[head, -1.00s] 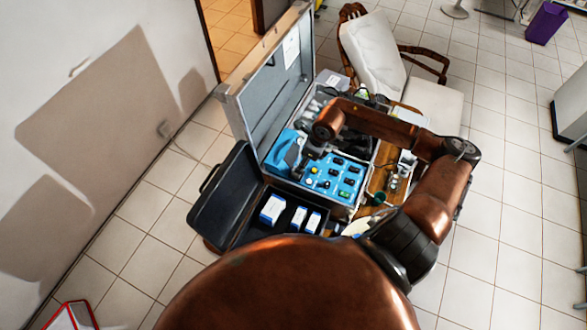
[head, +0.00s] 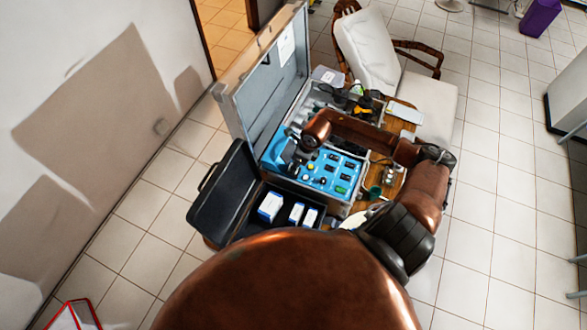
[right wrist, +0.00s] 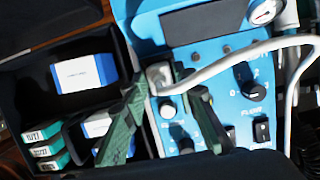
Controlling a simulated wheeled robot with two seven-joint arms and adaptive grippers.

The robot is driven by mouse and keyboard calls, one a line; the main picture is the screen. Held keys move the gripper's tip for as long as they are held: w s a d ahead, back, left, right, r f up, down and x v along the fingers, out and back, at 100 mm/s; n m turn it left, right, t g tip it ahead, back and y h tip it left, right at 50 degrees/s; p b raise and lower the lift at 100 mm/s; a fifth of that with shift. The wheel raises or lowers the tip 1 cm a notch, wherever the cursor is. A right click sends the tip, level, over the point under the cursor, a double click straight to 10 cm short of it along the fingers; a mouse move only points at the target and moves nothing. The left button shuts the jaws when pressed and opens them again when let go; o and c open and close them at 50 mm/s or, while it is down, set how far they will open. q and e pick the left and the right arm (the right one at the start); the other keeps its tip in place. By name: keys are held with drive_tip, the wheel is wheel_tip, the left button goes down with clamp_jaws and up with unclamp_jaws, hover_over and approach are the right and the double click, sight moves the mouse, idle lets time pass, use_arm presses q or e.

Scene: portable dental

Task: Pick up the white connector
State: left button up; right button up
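In the right wrist view, a small whitish block that looks like the white connector (right wrist: 159,73) sits at the left edge of the blue control panel (right wrist: 232,92). A white cable (right wrist: 222,66) runs from near it to the right. My right gripper (right wrist: 168,88) is open, its dark green fingers spread on either side just below the block in the picture. I cannot tell whether they touch it. In the head view my right gripper (head: 289,153) hangs over the left part of the blue panel (head: 326,174); the connector cannot be made out there. My left gripper is not in view.
The metal case's raised lid (head: 262,85) stands left of my right arm. A black open case (head: 222,192) with white-and-blue boxes (head: 270,207) lies in front. A wooden table (head: 385,160) with small items is at the right, and a chair (head: 368,48) stands behind.

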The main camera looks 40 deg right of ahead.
clamp_jaws()
